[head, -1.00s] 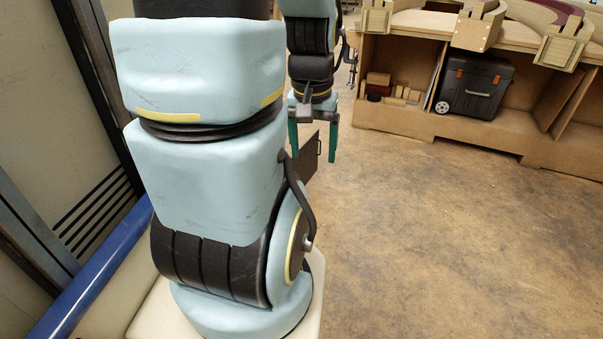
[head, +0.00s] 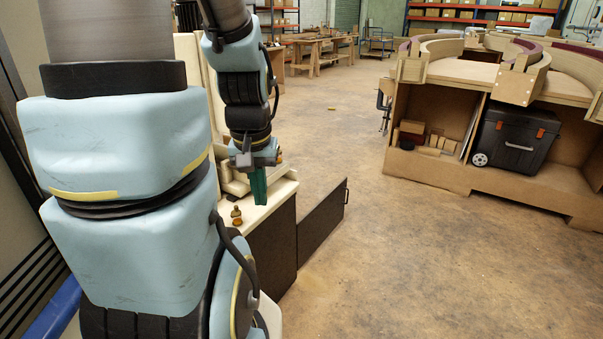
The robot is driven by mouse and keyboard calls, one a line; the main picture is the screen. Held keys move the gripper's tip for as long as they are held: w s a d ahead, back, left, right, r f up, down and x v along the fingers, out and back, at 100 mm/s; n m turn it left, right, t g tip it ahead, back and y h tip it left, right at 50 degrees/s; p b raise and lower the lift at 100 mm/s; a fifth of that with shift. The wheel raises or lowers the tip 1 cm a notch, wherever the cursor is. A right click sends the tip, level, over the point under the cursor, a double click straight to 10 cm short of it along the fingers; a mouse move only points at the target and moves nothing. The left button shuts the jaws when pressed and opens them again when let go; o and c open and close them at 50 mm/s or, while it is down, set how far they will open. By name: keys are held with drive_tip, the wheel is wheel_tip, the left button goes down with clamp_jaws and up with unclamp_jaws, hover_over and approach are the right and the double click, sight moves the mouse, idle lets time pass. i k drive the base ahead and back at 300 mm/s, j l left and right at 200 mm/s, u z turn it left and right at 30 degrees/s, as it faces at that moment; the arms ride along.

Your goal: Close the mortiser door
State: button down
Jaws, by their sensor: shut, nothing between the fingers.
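The mortiser (head: 268,206) is a cream machine on a dark cabinet, partly hidden behind my arm. Its dark door (head: 322,222) stands open, swung out to the right of the cabinet over the floor. A small handle (head: 346,197) is on the door's far right edge. My gripper (head: 261,203) has green fingers pointing down, and they are shut with nothing held. In the picture it appears in front of the mortiser's cream top, left of the door and higher than it. It looks apart from the door and handle.
Small brass-coloured parts (head: 236,216) sit on the mortiser's cream ledge. A wooden bench (head: 430,167) with curved forms stands at right, with a black toolbox (head: 515,137) on its shelf. The brown floor (head: 420,260) between door and bench is clear.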

sight(314, 228)
drive_tip(key=i+l+u, duration=0.15)
drive_tip(key=u, duration=0.25)
drive_tip(key=i+l+u, duration=0.1)
drive_tip(key=l+u, duration=1.15)
drive_tip(key=l, duration=0.4)
drive_tip(key=l+u, duration=0.1)
drive_tip(key=l, duration=0.4)
drive_tip(key=k+l+u, duration=0.1)
drive_tip(key=l, duration=0.4)
drive_tip(key=k+l+u, duration=0.1)
drive_tip(key=l, duration=0.4)
drive_tip(key=k+l+u, duration=0.1)
drive_tip(key=l, duration=0.35)
drive_tip(key=k+l, duration=0.1)
drive_tip(key=l, duration=0.75)
drive_tip(key=k+l, duration=0.15)
drive_tip(key=l, duration=0.5)
drive_tip(key=k+u, duration=0.05)
